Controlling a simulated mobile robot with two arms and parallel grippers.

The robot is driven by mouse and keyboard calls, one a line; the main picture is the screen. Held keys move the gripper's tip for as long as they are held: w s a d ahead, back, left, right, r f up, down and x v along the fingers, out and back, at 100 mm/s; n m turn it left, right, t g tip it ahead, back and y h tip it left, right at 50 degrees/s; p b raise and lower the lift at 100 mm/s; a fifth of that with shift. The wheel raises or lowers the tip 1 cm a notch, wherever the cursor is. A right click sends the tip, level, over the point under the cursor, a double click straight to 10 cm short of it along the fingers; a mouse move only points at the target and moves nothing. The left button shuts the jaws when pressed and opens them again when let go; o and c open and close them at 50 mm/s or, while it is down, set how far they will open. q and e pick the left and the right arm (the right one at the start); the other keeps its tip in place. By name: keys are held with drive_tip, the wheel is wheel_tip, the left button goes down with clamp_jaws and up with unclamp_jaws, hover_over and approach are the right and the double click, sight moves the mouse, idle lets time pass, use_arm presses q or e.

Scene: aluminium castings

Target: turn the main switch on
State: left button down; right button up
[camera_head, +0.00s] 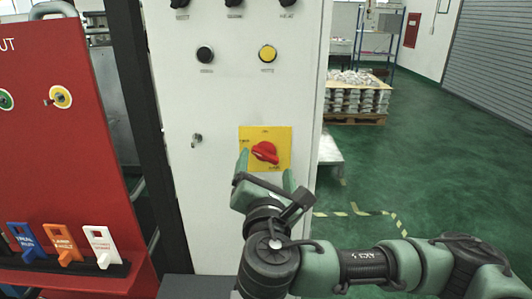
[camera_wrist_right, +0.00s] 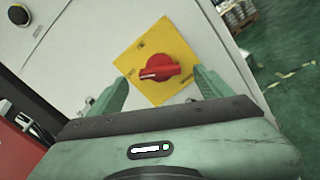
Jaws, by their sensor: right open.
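The main switch is a red rotary knob (camera_head: 265,152) on a yellow square plate (camera_head: 283,133), mounted on a light grey cabinet (camera_head: 225,95). Its handle lies near horizontal, slightly tilted. My right gripper (camera_head: 266,168) is open in front of the plate, its green fingers on either side of the knob in the picture. In the right wrist view the knob (camera_wrist_right: 159,68) sits between and beyond the two fingertips (camera_wrist_right: 160,84). I see no contact; the exact gap in depth is unclear. My left gripper is not in view.
Black and yellow buttons (camera_head: 267,54) and a keyhole (camera_head: 196,139) are on the cabinet. A red panel (camera_head: 60,150) with hanging tags (camera_head: 100,245) stands at left. A pallet of castings (camera_head: 358,98) stands behind at right. Green floor (camera_head: 450,140) is free there.

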sight(266, 157)
drive_tip(key=shift+w+r+p, duration=0.15)
drive_tip(key=shift+w+p, duration=0.25)
drive_tip(key=shift+w, duration=1.35)
drive_tip(key=shift+c, duration=0.3)
